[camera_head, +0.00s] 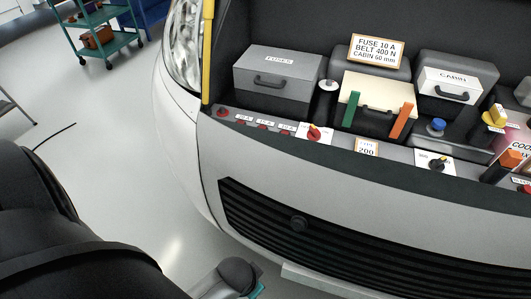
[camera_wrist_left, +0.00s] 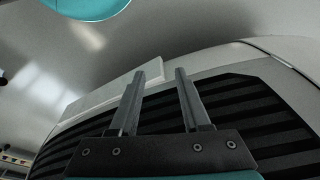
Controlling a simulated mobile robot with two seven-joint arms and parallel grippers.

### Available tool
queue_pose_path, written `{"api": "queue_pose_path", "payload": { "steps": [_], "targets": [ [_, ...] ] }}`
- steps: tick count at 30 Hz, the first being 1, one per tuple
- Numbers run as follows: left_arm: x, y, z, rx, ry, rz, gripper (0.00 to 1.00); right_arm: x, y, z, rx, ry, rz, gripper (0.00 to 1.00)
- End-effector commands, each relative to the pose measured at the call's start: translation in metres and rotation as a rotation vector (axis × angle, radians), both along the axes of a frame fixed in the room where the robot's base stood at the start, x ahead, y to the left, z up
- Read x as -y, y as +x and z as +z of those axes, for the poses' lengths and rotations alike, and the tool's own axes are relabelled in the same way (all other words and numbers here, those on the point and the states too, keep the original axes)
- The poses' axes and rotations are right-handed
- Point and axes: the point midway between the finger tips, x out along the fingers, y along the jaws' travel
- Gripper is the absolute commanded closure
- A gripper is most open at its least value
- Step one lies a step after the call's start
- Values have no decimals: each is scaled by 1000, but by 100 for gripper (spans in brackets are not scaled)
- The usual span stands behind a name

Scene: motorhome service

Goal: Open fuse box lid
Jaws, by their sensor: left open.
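The fuse box (camera_head: 297,80) is a grey box labelled "FUSES" at the left of the engine bay in the head view. Its lid (camera_head: 280,55) looks shut, and a dark handle (camera_head: 271,82) is on the front. My left gripper (camera_wrist_left: 165,75) shows in the left wrist view, its two fingers apart and nothing between them. It is in front of the black grille (camera_wrist_left: 245,110), away from the fuse box. In the head view my left arm is low at the left, and its fingers cannot be made out. My right gripper is in neither view.
Right of the fuse box are a cream box (camera_head: 366,91) with green and orange uprights and a "CABIN" box (camera_head: 450,83). A ledge with fuse labels and a red knob (camera_head: 313,132) runs in front. A yellow rod (camera_head: 207,50) stands left. A teal cart (camera_head: 105,40) is far back.

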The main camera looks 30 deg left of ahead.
Motion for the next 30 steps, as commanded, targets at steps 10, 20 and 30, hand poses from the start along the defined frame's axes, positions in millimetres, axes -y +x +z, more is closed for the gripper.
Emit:
{"api": "queue_pose_path", "payload": {
  "steps": [10, 20, 30],
  "targets": [
    [-15, 63, 144, 202, -86, 238, 53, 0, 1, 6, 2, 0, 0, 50],
    [-87, 183, 248, 663, -562, 977, 53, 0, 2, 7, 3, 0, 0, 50],
    [-165, 238, 319, 956, -1144, 1441, 53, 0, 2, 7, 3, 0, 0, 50]
  ]
}}
